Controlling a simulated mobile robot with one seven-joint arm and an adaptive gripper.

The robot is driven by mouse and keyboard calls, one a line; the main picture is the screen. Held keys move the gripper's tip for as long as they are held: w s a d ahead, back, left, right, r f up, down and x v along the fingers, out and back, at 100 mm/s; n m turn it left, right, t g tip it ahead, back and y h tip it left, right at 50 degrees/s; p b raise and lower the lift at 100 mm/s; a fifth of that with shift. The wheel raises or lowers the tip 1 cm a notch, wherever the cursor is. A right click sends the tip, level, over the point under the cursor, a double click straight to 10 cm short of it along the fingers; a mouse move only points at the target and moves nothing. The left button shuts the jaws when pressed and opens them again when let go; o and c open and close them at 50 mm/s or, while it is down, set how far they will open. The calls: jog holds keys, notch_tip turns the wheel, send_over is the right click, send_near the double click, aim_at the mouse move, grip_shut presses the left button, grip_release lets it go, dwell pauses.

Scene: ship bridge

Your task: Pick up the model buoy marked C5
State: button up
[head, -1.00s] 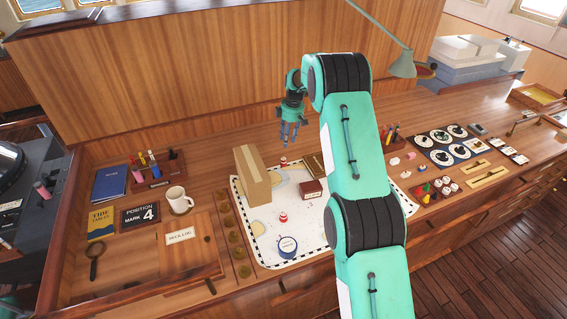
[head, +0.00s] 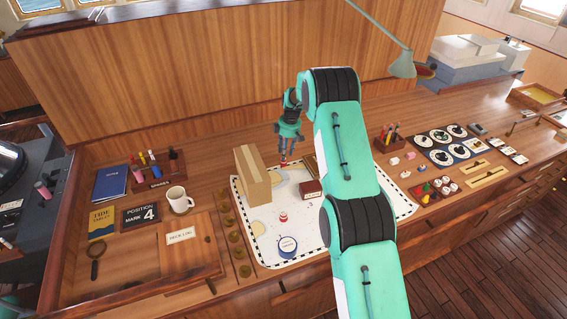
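A small red-and-white buoy (head: 283,217) stands on the chart (head: 262,250), in front of the dark red box. No marking on either buoy can be read, so I cannot tell which is C5. My gripper (head: 286,153) points down, with its fingertips at the far buoy. A red part shows between the fingers, but whether they touch it is too small to tell.
A tall cardboard box (head: 252,176) stands just left of and nearer than my gripper. A dark red box (head: 310,188) and a round blue-and-white item (head: 288,246) are on the chart. My arm hides the chart's right part. A lamp (head: 402,64) hangs at the back right.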

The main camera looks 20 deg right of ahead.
jog(key=shift+f, duration=0.3)
jog(key=shift+w+a+f+p, duration=0.1)
jog(key=shift+a+f+p, duration=0.15)
jog(key=shift+f, duration=1)
jog(key=shift+w+a+f+p, duration=0.1)
jog(key=shift+f+p, duration=0.1)
jog(key=shift+f, duration=1)
jog(key=c, duration=0.6)
